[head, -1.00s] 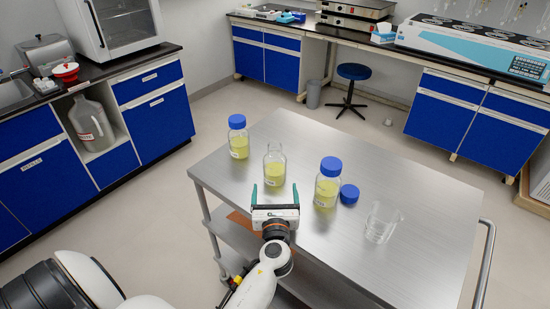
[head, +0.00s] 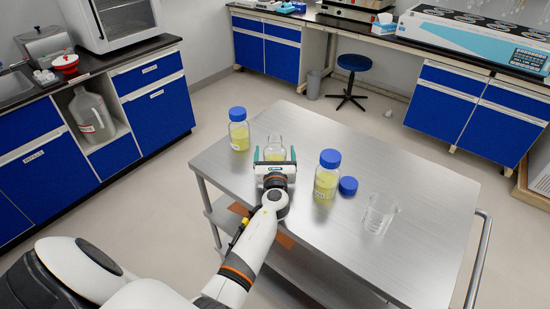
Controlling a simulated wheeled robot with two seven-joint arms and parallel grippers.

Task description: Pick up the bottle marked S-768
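Three clear bottles of yellow liquid stand upright on the steel cart (head: 330,240). The left one (head: 239,133) and the right one (head: 327,178) have blue caps. The middle bottle (head: 276,143) has no cap, and my gripper hides its lower part. The labels are too small to read, so I cannot tell which is S-768. My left gripper (head: 275,153) is open at the middle bottle, one finger on each side, with gaps showing between fingers and glass. My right gripper is not in view.
A loose blue cap (head: 348,186) lies beside the right bottle. An empty glass beaker (head: 380,213) stands further right. The right part of the cart top is clear. A blue stool (head: 353,64) stands behind the cart.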

